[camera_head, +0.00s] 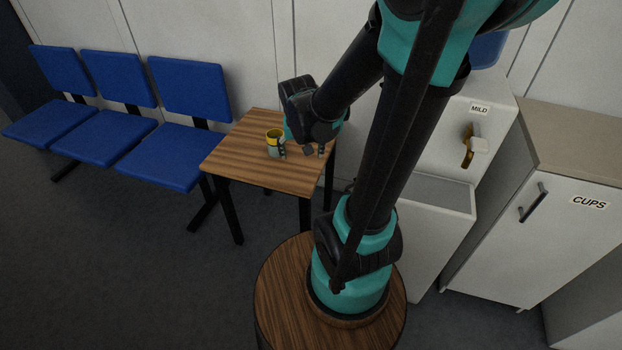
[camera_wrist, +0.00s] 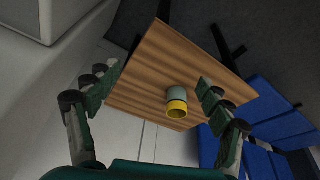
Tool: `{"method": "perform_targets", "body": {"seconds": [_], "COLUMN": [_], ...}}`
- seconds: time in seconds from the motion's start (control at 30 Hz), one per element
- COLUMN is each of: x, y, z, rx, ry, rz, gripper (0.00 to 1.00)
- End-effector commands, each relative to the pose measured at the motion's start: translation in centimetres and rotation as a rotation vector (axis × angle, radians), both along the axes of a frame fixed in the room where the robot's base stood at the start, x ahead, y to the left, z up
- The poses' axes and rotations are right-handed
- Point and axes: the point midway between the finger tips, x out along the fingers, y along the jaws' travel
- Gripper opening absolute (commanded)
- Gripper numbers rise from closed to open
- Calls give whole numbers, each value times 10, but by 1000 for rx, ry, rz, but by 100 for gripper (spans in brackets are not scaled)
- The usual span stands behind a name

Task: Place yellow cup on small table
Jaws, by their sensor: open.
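The yellow cup (camera_head: 274,136) stands upright on the small table (camera_head: 235,158), which has a wooden top and dark legs. The cup has a yellow upper part and a grey lower part. My gripper (camera_head: 303,153) is above the right part of the table, just right of the cup. In the wrist view the cup (camera_wrist: 177,104) is on the tabletop (camera_wrist: 160,60), between the two spread fingers of my gripper (camera_wrist: 150,90) and closer to the right one. The gripper is open and holds nothing.
Blue chairs (camera_head: 190,91) stand in a row left of the table. The left part of the tabletop is clear.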

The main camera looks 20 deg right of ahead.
Motion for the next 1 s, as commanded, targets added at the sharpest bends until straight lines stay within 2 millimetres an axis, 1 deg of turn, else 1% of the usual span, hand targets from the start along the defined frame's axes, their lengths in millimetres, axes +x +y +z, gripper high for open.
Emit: {"method": "perform_targets", "body": {"seconds": [0.03,0.1,0.2,0.3,0.4,0.47,1.0], "x": [-21,-43,-68,-84,-92,-93,-93], "y": [-2,-3,-2,-1,-1,0,0], "z": [-3,-7,-14,-20,-23,-23,-23], "rx": [6,11,15,15,15,15,14], "ry": [-5,-13,-27,-36,-43,-45,-45], "rz": [39,100,171,222,248,257,259], "gripper": [80,80,80,80,80,80,80]}}
